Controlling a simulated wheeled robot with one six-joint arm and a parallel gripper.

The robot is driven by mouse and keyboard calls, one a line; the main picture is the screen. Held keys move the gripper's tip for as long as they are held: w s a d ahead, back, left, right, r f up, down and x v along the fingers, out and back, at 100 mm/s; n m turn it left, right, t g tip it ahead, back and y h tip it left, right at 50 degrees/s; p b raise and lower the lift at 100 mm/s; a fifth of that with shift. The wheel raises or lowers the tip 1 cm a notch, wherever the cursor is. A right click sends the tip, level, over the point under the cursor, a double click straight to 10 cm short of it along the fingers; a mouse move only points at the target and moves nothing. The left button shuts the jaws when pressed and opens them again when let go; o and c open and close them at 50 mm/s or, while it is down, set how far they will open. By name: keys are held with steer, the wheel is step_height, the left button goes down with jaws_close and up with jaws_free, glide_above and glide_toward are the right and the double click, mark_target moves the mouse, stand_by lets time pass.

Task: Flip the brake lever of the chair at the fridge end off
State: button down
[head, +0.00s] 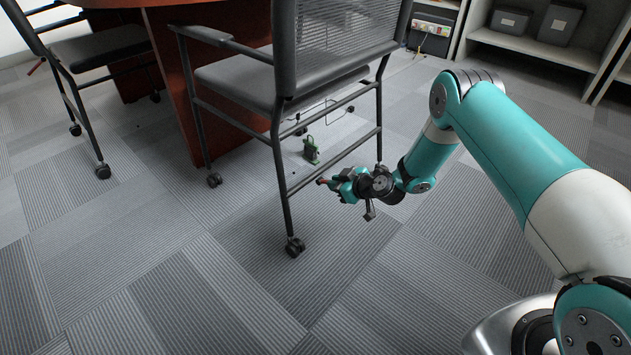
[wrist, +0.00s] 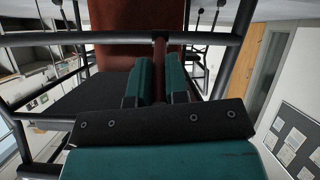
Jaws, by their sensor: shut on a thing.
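The near chair (head: 235,82) has a black mesh back, a grey seat and a black tube frame on casters. Its brake lever (head: 322,181), with a red-orange end, sticks out at the lower side rail. My gripper (head: 340,184) is at this lever, with its teal fingers closed around it. In the wrist view the lever is a reddish-brown bar (wrist: 160,48) between the two fingers (wrist: 160,78), just below a black frame tube. The lever's pivot is hidden. No fridge can be made out, so I cannot tell which end this is.
A second chair (head: 97,47) with its own orange lever (head: 35,67) stands at the left. A reddish wooden table base (head: 200,85) is behind the near chair. A small green object (head: 311,150) lies on the carpet beyond the frame. Carpet in front is clear; shelves (head: 535,45) stand at the back right.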

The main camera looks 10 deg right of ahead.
stand_by(0.3)
steer(key=c, duration=1.1)
jaws_free()
steer(key=shift+r, duration=0.1)
steer(key=shift+r+p+v, duration=0.15)
steer(key=shift+p+v, duration=1.7)
steer(key=shift+v, duration=2.5)
steer(key=shift+r+p+v, duration=0.1)
steer(key=shift+p+v, duration=1.7)
steer(key=shift+v, duration=2.5)
steer(key=shift+w+a, duration=0.15)
